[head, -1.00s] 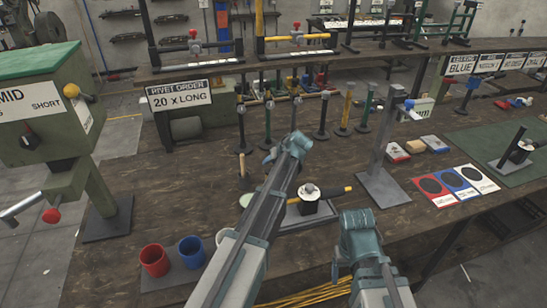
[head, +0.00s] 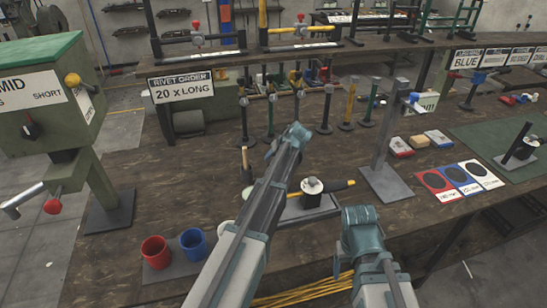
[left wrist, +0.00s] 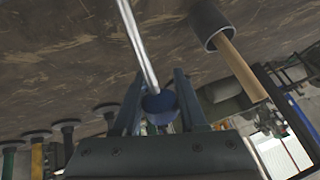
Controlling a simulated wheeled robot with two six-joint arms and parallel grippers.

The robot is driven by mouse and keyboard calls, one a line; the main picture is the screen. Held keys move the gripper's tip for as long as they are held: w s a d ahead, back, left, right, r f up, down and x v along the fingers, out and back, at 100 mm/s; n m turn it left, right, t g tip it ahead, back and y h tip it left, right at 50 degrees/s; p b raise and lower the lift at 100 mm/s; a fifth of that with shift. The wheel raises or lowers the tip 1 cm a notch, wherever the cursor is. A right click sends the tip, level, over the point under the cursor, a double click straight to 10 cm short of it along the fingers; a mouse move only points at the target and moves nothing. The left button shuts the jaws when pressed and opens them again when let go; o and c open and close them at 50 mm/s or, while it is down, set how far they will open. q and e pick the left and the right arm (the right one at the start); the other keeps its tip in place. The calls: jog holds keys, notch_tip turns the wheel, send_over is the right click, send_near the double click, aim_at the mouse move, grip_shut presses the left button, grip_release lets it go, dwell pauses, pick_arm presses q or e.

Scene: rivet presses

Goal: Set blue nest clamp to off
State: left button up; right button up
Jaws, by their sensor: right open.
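In the left wrist view a bright metal rod ends in a dark blue knob (left wrist: 160,106), which lies between the fingers of my left gripper (left wrist: 160,82). The fingers are close along both sides of the knob; whether they press on it I cannot tell. In the head view my left gripper (head: 284,143) is over the bench, and its arm hides the knob and rod. My right gripper (head: 358,218) is open and empty near the front edge. A "BLUE" sign (head: 467,62) is at the back right.
A grey post (head: 382,150) on a flat base stands right of the fixture. A green press (head: 55,95) is at left, with red (head: 155,252) and blue (head: 193,248) cups near it. Several upright posts stand behind.

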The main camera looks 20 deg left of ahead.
pick_arm(q)
jog(key=o, duration=0.4)
jog(key=shift+d+f, duration=0.1)
jog(key=p+v, duration=1.1)
jog(key=v, duration=0.2)
jog(key=shift+s+d+r, duration=0.15)
jog(key=shift+s+r, duration=0.05)
jog(key=shift+r, duration=0.15)
jog(key=s+d+f+m+g+h, duration=0.1)
jog(key=s+d+m, duration=0.2)
jog(key=s, duration=0.6)
jog(key=s+d+f+m+g+h, duration=0.1)
jog(key=s+d+m+g+h, duration=0.1)
jog(key=s+d, duration=0.4)
jog(key=s+d+f+m+g+h, duration=0.1)
jog(key=s+d+m, duration=0.3)
jog(key=s, duration=1)
jog(key=shift+s+d+f+g+h, duration=0.2)
jog(key=shift+d+f+g+h, duration=0.15)
jog(key=shift+d+f, duration=0.25)
